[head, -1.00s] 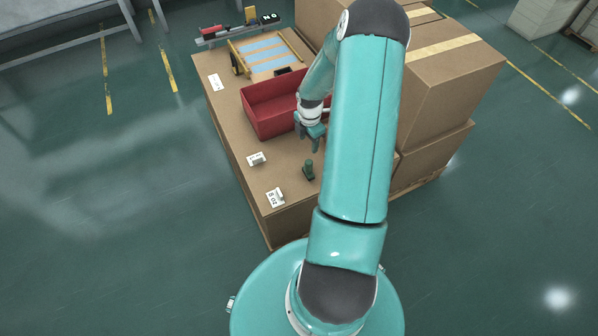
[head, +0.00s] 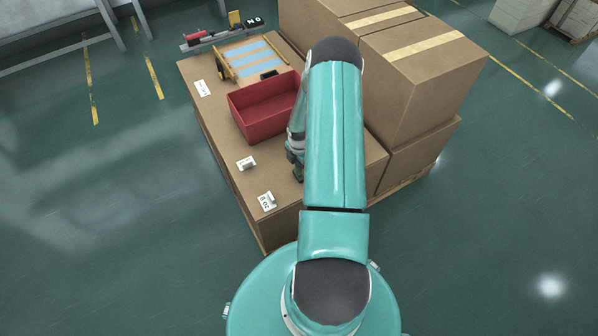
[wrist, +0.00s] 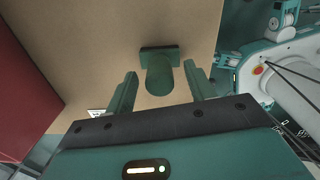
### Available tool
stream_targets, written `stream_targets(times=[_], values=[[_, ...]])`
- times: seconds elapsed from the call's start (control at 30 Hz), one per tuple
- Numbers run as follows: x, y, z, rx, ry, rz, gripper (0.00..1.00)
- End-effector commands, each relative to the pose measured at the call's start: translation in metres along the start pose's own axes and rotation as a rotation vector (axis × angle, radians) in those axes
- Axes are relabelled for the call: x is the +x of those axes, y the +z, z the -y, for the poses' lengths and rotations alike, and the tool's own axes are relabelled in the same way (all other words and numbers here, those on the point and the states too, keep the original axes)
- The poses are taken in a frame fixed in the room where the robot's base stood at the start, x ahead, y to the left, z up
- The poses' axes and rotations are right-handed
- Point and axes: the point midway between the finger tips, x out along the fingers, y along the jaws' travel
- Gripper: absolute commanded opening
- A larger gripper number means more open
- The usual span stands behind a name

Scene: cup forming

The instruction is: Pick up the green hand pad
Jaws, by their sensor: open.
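The green hand pad (wrist: 159,77) stands on the brown cardboard surface in the wrist view, with a rounded knob towards me and a wider dark base beyond it. My gripper (wrist: 161,70) is open, with one finger on each side of the knob. Small gaps show between the fingers and the knob, so it is not clamped. In the head view my arm covers most of the gripper, and only a small dark green part of the pad (head: 298,175) shows below it.
A red bin (head: 262,112) stands behind the pad on the cardboard-topped stack and shows at the left in the wrist view (wrist: 22,100). Tall cardboard boxes (head: 420,80) rise on the right.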

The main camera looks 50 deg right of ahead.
Motion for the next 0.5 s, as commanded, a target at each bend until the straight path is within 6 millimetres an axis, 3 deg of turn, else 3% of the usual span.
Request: stream_targets(times=[0.27, 0.5], values=[[0.0059, -0.0005, -0.0004, -0.001, 0.001, 0.001, 0.54], [0.0058, -0.0004, -0.0003, -0.001, 0.001, 0.000, 0.11]])
